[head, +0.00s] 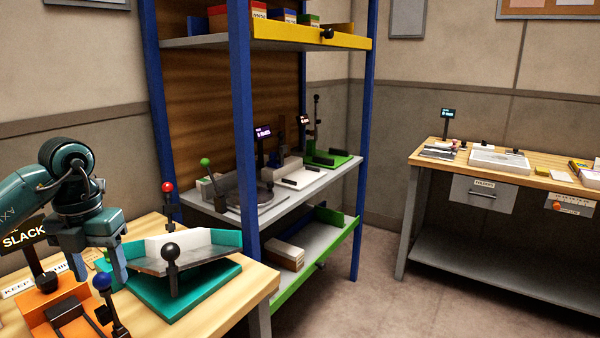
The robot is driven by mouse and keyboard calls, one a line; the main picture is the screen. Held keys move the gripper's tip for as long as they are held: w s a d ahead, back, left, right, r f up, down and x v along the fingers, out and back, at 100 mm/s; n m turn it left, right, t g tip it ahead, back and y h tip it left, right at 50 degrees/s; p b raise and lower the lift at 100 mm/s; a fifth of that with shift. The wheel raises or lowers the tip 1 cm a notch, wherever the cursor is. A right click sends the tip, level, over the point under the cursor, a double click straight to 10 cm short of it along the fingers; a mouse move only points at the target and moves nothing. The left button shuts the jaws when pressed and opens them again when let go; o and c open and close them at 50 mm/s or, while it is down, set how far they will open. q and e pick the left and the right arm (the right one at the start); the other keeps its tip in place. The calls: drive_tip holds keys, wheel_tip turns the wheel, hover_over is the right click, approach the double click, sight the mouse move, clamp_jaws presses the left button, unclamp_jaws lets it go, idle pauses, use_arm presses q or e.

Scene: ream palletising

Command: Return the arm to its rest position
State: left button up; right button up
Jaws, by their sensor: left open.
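My left gripper (97,262) hangs at the lower left of the head view with its fingers pointing down. My left arm comes in from the left edge. My right gripper is not in view.
An orange device (60,305) and a blue-knobbed lever (103,283) stand close below the gripper. A blue-post shelf rack (245,130) stands behind the table. A workbench (480,168) is at the right. Open floor (345,290) lies between.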

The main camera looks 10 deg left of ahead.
use_arm(q)
drive_tip(key=w+d+f+m+h, duration=0.15)
drive_tip(key=d+m, duration=0.35)
drive_tip(key=d, duration=1.6)
drive_tip(key=s+d+f+n+g+h, duration=0.1)
drive_tip(key=s+d+f+h, duration=0.25)
drive_tip(key=d+h, duration=0.4)
drive_tip(key=s+d+f+n+g+h, duration=0.1)
drive_tip(key=s+d+f+h, duration=0.1)
drive_tip(key=s+d+h, duration=0.35)
drive_tip(key=s+a+f+n+t+y, duration=0.1)
drive_tip(key=a+f+n+t+y, duration=0.3)
drive_tip(key=a+f+n+t, duration=0.65)
drive_tip(key=a+f+n+t+y, duration=0.4)
drive_tip(key=f+n, duration=0.3)
drive_tip(key=n, duration=0.9)
drive_tip(key=s+a+f+n+g+y, duration=0.2)
drive_tip(key=s+f+n+g+y, duration=0.1)
drive_tip(key=s+f, duration=0.6)
drive_tip(key=w+d+r+n+t+p, duration=0.1)
drive_tip(key=d+r+n, duration=0.1)
drive_tip(key=d+n, duration=0.2)
drive_tip(key=shift+w+d+r+n, duration=0.15)
drive_tip(key=shift+d+r+n, duration=0.15)
drive_tip(key=shift+d, duration=1.4)
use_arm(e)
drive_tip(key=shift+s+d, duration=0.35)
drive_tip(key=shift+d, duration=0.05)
